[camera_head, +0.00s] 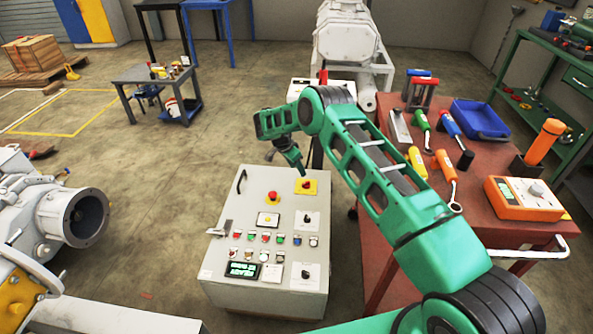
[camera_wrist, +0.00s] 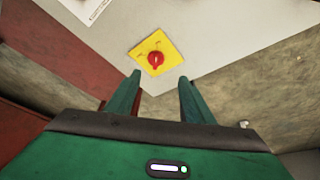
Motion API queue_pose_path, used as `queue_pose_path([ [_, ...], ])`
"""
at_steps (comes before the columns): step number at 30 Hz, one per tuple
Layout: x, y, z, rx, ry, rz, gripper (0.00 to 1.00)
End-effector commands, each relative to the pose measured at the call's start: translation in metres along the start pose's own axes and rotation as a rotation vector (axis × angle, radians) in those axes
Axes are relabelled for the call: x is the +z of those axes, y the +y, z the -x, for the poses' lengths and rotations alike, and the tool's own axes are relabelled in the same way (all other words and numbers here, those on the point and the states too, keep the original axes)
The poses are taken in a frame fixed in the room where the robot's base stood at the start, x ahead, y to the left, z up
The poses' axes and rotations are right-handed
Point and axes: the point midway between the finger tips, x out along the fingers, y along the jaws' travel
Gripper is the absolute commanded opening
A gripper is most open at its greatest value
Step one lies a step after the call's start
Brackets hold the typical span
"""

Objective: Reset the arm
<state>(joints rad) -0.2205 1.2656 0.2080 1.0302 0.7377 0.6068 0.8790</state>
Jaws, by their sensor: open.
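My green arm reaches from the lower right over the control panel (camera_head: 265,222) in the head view. My gripper (camera_head: 301,172) points down close above the panel's upper right corner, near a red knob on a yellow plate (camera_head: 306,186). In the wrist view my gripper (camera_wrist: 158,82) is open, with two green fingers apart and nothing between them. The red knob (camera_wrist: 155,59) on its yellow square lies just beyond the fingertips. I cannot tell the exact gap between fingertips and panel.
A red table (camera_head: 395,235) at the right holds screwdrivers, a blue tray (camera_head: 480,119), an orange meter (camera_head: 523,198) and an orange cylinder (camera_head: 545,142). A grey machine (camera_head: 75,217) stands at the left. A small table (camera_head: 152,75) stands behind.

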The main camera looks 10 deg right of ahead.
Motion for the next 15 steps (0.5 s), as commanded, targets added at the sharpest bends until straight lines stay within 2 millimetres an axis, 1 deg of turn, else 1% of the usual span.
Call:
queue_pose_path([
  [6, 0.000, 0.000, 0.000, 0.000, 0.000, 0.000, 0.48],
  [9, -0.006, 0.001, 0.005, -0.001, 0.000, 0.006, 0.48],
  [11, -0.014, 0.003, 0.015, -0.002, 0.000, 0.015, 0.48],
  [14, -0.036, 0.010, 0.038, -0.002, -0.002, 0.044, 0.48],
  [15, -0.046, 0.015, 0.050, 0.000, -0.004, 0.058, 0.48],
])
